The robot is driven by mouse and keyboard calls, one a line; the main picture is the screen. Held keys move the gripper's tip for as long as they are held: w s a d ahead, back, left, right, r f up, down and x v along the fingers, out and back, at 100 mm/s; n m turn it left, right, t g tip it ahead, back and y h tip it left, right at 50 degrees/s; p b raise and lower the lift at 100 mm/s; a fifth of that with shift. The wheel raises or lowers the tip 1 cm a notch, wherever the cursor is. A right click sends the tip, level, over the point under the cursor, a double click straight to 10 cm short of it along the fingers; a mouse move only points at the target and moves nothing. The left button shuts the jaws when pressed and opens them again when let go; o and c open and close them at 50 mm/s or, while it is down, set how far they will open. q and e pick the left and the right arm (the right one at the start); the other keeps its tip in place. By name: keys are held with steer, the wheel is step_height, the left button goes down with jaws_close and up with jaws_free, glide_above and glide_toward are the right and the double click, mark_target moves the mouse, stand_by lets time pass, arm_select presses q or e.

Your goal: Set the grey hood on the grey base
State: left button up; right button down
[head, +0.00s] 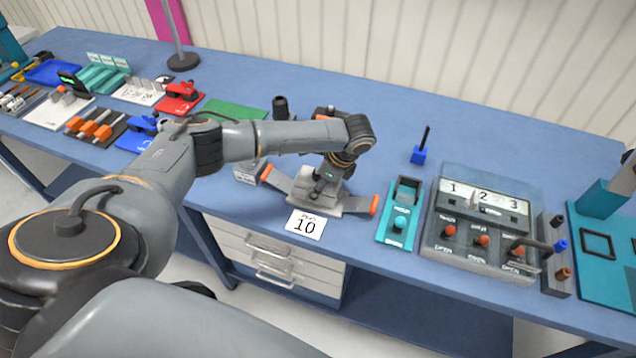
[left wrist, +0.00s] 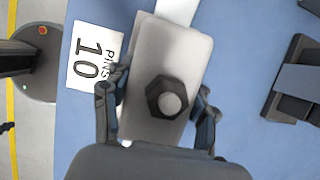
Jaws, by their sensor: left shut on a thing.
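The grey hood (head: 304,188) is a pale grey block with a dark knob on it. In the left wrist view the hood (left wrist: 150,50) fills the middle, its dark six-sided knob (left wrist: 167,97) facing the camera. My left gripper (head: 322,188) is shut on the hood, a finger on each side; it also shows in the left wrist view (left wrist: 160,110). The grey base (head: 353,206) lies under the hood, with orange-tipped strips reaching out on both sides. I cannot tell whether hood and base touch. My right gripper is not in view.
A white card marked 10 (head: 306,224) lies in front of the base. A teal fixture (head: 399,224) and a grey panel with numbered slots (head: 480,239) stand to the right. The blue table (head: 500,130) is clear at the back right.

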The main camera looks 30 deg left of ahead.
arm_select(q)
steer(key=o, duration=1.4)
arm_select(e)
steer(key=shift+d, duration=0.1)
arm_select(q)
steer(key=v, duration=1.2)
